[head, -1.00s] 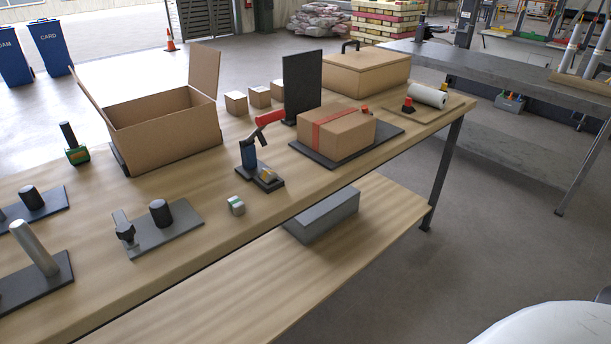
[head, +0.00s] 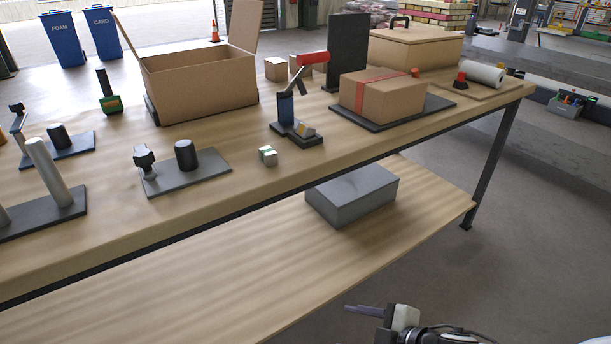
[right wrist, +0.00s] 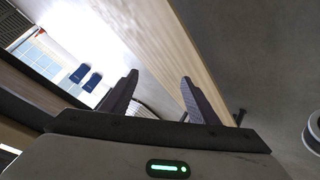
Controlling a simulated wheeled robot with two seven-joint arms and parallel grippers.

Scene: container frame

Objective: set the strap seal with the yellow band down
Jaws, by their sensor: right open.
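I cannot make out a strap seal with a yellow band for certain. A small block with a yellowish patch (head: 305,131) sits on the dark base of the red-and-blue lever tool (head: 285,108) on the bench. A small white-and-green block (head: 268,156) lies in front of that tool. My right gripper (head: 366,310) shows at the bottom of the head view, in front of the bench and away from these things. In the right wrist view my right gripper (right wrist: 158,95) is open, with nothing between its fingers. My left gripper is out of view.
An open carton (head: 200,87) stands at the back of the bench (head: 230,205). A red-strapped box (head: 383,100) sits on a dark plate at right. Plates with posts (head: 187,172) stand at left. A grey box (head: 352,193) rests on the lower shelf, which is otherwise largely clear.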

